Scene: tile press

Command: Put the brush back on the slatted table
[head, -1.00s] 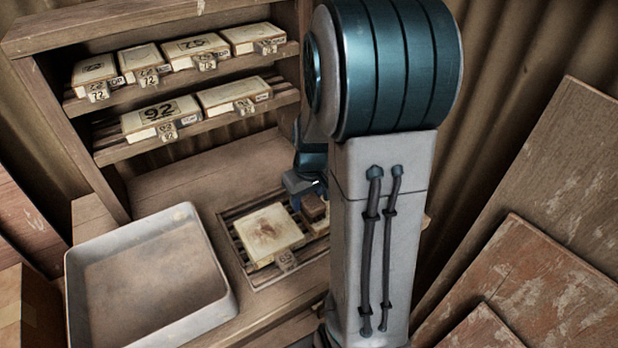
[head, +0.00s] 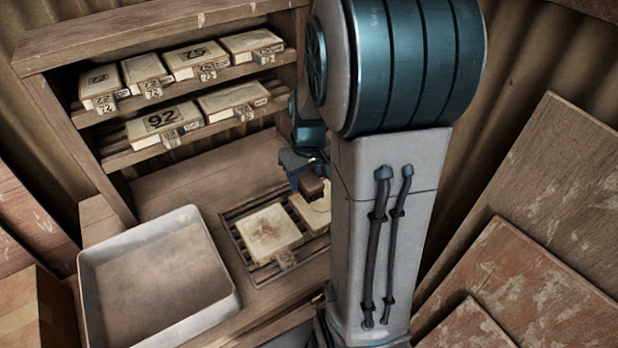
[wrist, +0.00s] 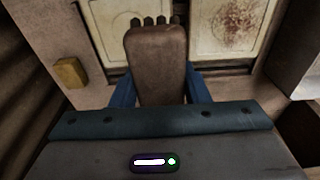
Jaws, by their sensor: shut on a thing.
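The brush (head: 313,187) is a brown block in my gripper (head: 306,178), held above the right part of the slatted table (head: 240,240). In the wrist view the brush (wrist: 157,68) stands between the two blue fingers, with dark bristle tufts at its far end. My gripper (wrist: 160,92) is shut on it. The slatted table carries a stained pale tile (head: 268,232) and, to its right, a second pale tile (head: 316,214), partly hidden by the brush and my arm.
A grey tray (head: 158,285) stands left of the slatted table. A shelf (head: 90,50) with several numbered tile boxes stands behind. A small yellowish block (wrist: 70,72) lies on the bench. Bare bench (head: 205,170) shows behind the slats. Boards lean at the right.

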